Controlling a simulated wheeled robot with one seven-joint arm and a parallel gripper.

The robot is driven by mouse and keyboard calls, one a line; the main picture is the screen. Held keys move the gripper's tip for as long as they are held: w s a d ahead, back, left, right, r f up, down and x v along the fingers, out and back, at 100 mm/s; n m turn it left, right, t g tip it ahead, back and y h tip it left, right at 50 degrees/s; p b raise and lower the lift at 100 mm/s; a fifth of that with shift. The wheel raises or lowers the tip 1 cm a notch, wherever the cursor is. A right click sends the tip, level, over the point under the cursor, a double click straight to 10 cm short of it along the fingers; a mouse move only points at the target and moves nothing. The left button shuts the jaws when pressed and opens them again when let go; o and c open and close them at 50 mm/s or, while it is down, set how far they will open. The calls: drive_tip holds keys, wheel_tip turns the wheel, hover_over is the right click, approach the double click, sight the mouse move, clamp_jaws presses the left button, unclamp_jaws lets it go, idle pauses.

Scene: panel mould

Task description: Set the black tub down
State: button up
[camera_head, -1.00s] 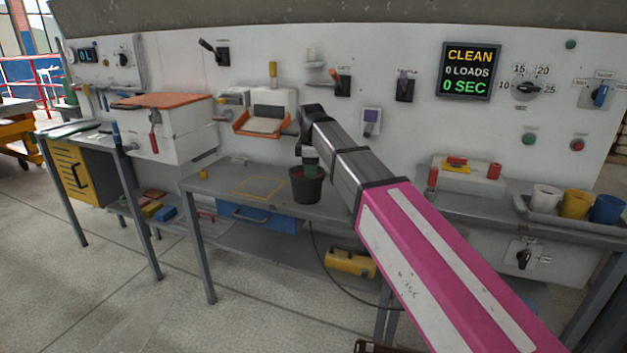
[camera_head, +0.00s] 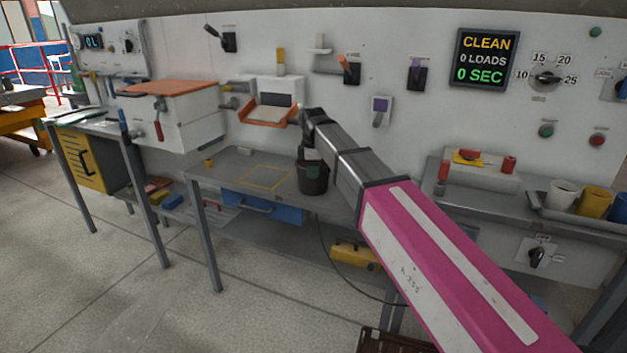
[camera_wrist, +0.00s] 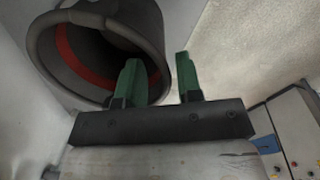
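The black tub (camera_head: 314,187) appears upright on the grey workbench (camera_head: 222,165), near its front edge, to the right of a yellow outlined square (camera_head: 268,178). In the wrist view the tub (camera_wrist: 78,48) fills the upper left, its mouth and red inner band facing the camera. My gripper (camera_wrist: 160,72) has two green fingers spread apart. The left finger is over the tub's mouth and the right one is outside the rim, with visible space between them. In the head view my gripper (camera_head: 312,168) overlaps the tub's rim and hides part of it.
An orange-edged tray (camera_head: 268,115) hangs on the wall panel behind. A small yellow object (camera_head: 209,162) is at the bench's left. A yellow case (camera_head: 352,255) lies below. White, yellow and blue cups (camera_head: 562,193) stand at right. The outlined square is clear.

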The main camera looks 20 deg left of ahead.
sight(313, 181)
wheel_tip(313, 181, down, 4)
drive_tip(key=shift+w+r, duration=0.1)
drive_tip(key=shift+r, duration=0.1)
clamp_jaws()
drive_tip(key=shift+r, duration=0.2)
